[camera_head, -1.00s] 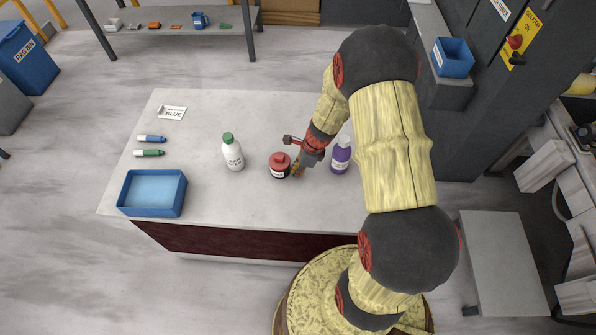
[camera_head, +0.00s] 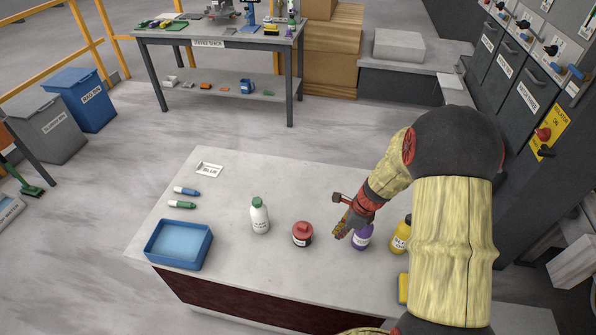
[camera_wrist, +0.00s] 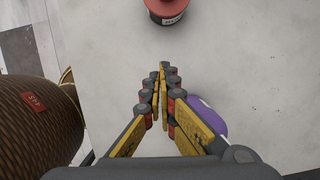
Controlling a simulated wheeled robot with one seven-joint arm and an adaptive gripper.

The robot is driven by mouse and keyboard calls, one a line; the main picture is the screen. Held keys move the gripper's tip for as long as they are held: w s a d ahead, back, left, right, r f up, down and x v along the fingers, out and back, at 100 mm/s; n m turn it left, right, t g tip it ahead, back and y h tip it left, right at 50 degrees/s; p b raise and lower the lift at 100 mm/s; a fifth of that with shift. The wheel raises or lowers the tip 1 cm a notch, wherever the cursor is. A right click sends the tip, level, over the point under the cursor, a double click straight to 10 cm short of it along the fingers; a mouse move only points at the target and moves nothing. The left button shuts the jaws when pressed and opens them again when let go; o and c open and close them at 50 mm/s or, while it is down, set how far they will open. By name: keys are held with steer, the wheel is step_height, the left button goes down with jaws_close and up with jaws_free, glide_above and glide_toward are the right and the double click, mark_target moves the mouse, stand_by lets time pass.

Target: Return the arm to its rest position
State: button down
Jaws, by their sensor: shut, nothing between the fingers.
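My gripper (camera_head: 341,232) is above the right half of the stone slab (camera_head: 240,180) in the head view, at the end of my bent arm. Its fingers (camera_wrist: 161,88) are shut with nothing between them in the wrist view. A red-lidded jar (camera_head: 302,235) stands to the left of the fingers; it also shows at the top of the wrist view (camera_wrist: 167,10). A purple bottle (camera_head: 362,239) is right beside the gripper and partly hidden by it. In the wrist view it is a purple shape (camera_wrist: 208,117) behind the right finger.
A yellow bottle (camera_head: 400,236) stands close to my arm. A service bench (camera_head: 215,35) is at the back.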

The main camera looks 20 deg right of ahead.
steer(key=s+a+n+g, duration=0.1)
steer(key=s+a+n, duration=0.1)
steer(key=s+n, duration=0.3)
steer(key=s+a+r+n+t+h, duration=0.1)
steer(key=s+a+r+n, duration=0.3)
steer(key=r+n, duration=0.3)
steer(key=s+a+r+n+t, duration=0.2)
steer(key=s+a+r+n, duration=0.2)
steer(key=r, duration=1.1)
steer(key=s+a+r+n+t+h, duration=0.1)
steer(key=s+a+r+n, duration=0.3)
steer(key=r+n, duration=0.5)
step_height(320, 180, up, 2)
steer(key=shift+a+r+n+h, duration=0.2)
steer(key=shift+a+n+h, duration=0.15)
steer(key=shift+a, duration=0.4)
